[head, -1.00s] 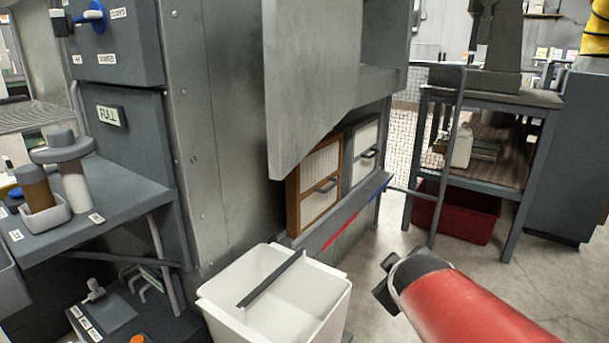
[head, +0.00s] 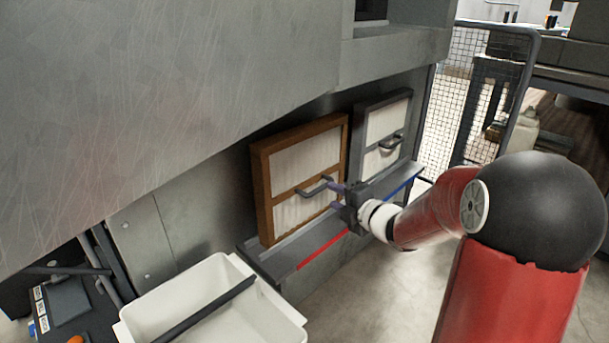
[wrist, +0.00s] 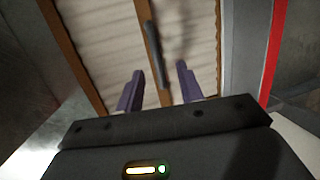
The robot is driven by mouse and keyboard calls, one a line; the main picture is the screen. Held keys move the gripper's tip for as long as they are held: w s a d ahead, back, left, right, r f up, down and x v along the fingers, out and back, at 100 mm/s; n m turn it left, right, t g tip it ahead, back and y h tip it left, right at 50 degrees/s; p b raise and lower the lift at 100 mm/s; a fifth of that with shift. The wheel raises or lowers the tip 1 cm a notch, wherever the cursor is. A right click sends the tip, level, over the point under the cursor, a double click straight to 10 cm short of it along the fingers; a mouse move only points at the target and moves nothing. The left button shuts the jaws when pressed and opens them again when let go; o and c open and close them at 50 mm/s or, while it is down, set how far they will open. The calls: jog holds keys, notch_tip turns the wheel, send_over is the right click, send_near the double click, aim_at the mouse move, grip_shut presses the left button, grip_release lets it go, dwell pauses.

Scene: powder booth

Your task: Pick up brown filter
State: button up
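The brown filter (head: 266,190) has a brown frame around pale pleated panels and a dark handle (head: 314,186) on its crossbar. It stands upright on a ledge against the metal booth wall in the head view. In the wrist view its pleated face (wrist: 105,40) fills much of the picture, with the handle (wrist: 155,52) just ahead of the fingers. My gripper (head: 335,197) is in front of the filter, near the right end of the handle. Its two purple fingers are apart and empty, with a clear gap between them in the wrist view (wrist: 158,88).
A grey-framed filter (head: 355,142) stands just right of the brown one. The ledge (head: 275,250) has a red strip and a blue strip along its front. A white bin (head: 135,335) with a dark bar across it stands at lower left. A mesh guard (head: 440,125) is at right.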

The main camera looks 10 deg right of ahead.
aim_at(322, 188)
jog(key=x, duration=0.7)
jog(key=shift+r+p, duration=0.2)
jog(key=shift+p, duration=0.1)
grip_shut()
jog(key=shift+r, duration=0.1)
